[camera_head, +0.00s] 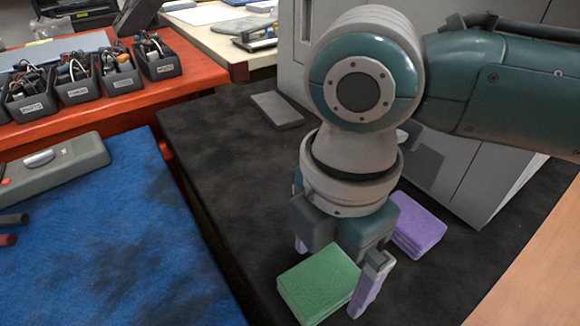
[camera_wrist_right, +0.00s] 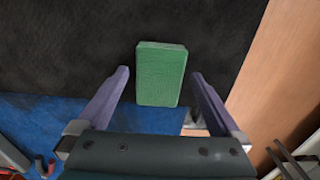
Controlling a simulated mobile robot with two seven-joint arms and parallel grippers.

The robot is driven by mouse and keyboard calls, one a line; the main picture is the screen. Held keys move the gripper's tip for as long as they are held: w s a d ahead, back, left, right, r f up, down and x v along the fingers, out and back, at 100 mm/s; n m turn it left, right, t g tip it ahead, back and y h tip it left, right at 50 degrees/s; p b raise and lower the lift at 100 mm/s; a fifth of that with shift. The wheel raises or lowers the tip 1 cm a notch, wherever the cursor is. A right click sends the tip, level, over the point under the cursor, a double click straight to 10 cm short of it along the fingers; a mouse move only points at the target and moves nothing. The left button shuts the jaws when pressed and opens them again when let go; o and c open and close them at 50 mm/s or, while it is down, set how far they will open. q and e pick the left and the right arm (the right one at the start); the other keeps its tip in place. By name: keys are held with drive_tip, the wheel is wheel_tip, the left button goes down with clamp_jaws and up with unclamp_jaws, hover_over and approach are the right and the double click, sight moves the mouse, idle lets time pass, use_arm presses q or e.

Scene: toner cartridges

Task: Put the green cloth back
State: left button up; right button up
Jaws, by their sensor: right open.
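The green cloth (camera_head: 318,283) is a folded, block-like stack on the dark mat (camera_head: 228,150) in the head view. It also shows in the right wrist view (camera_wrist_right: 161,74), ahead of and between the fingers. My right gripper (camera_head: 334,277) is open, with one finger on each side of the cloth in the head view. In the right wrist view the right gripper (camera_wrist_right: 158,80) has gaps between both fingers and the cloth. I cannot tell how high the fingers are above the mat. My left gripper is not in view.
A folded purple cloth (camera_head: 418,225) lies on the dark mat just behind the right gripper. A grey machine (camera_head: 450,165) stands behind it. A flat grey block (camera_head: 277,110) lies farther back. A blue mat (camera_head: 100,240) is at left, with black bins (camera_head: 80,86) on the orange table beyond.

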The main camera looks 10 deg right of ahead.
sight(327, 274)
wheel_tip(327, 274, up, 11)
drive_tip(key=p, duration=0.3)
drive_tip(key=s+a+f+m+y, duration=0.2)
drive_tip(key=s+a+m+y, duration=0.1)
drive_tip(key=s+a+m, duration=0.15)
drive_tip(key=s+d+f+m+t+h, duration=0.1)
drive_tip(key=s+d+m, duration=0.3)
drive_tip(key=d+m, duration=0.2)
drive_tip(key=s+d+f+m+t+h, duration=0.1)
drive_tip(key=s+d+m+t, duration=0.1)
drive_tip(key=s+d+m, duration=0.2)
drive_tip(key=d+m, duration=0.3)
drive_tip(key=m, duration=0.2)
drive_tip(key=shift+d+f+m+t+h, duration=0.15)
drive_tip(key=shift+f+m+t+h, duration=0.15)
drive_tip(key=shift+f+m+h, duration=0.1)
